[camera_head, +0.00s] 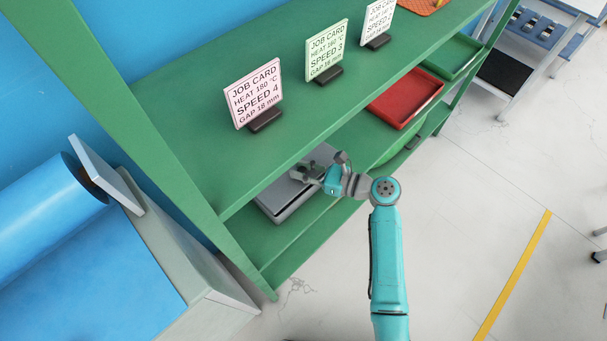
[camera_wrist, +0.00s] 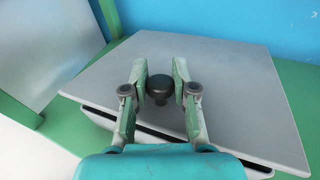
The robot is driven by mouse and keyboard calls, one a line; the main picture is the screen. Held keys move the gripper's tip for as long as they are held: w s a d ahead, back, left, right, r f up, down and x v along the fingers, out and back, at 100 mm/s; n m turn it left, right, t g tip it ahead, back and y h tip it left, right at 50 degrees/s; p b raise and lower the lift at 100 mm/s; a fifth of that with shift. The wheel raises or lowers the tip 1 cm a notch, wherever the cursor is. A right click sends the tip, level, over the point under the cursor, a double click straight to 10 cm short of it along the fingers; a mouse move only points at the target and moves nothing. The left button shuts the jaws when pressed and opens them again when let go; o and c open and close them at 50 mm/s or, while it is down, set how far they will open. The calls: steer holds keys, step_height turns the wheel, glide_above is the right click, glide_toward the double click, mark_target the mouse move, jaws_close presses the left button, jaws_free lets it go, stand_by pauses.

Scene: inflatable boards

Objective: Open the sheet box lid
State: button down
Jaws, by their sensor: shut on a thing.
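The sheet box (camera_head: 281,204) is grey and sits on the green shelf under the job cards. Its flat grey lid (camera_wrist: 235,90) fills much of the wrist view, with a dark round knob (camera_wrist: 159,90) on top. My gripper (camera_head: 308,173) is over the box, and in the wrist view its two fingers (camera_wrist: 160,74) are shut on the knob, one on each side. A dark gap shows under the lid's near edge. How far the lid is raised is unclear. My gripper and the shelf above hide part of the box in the head view.
The green upper shelf (camera_head: 190,115) lies above the box and carries several job cards (camera_head: 254,92). A red tray (camera_head: 406,97) and a green tray (camera_head: 455,56) lie to the right. A blue roll (camera_head: 45,215) is at left.

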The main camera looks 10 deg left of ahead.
steer(key=r, duration=0.1)
steer(key=a+r+h, duration=0.1)
steer(key=r, duration=0.1)
steer(key=w+r+h, duration=0.1)
steer(key=shift+w+a+r+m+g, duration=0.1)
steer(key=shift+a+r+m+g, duration=0.05)
steer(key=shift+a+m+g, duration=0.2)
steer(key=w+a+r, duration=0.3)
steer(key=a+r, duration=0.1)
steer(key=r, duration=0.1)
steer(key=shift+w+r, duration=0.15)
steer(key=shift+r, duration=0.15)
steer(key=c, duration=0.9)
jaws_free()
steer(key=shift+c, duration=0.2)
steer(key=shift+d, duration=0.15)
steer(key=s+d, duration=0.3)
steer(key=d, duration=1.1)
steer(key=shift+s+r, duration=0.3)
steer(key=shift+r, duration=0.15)
steer(key=shift+d, duration=0.1)
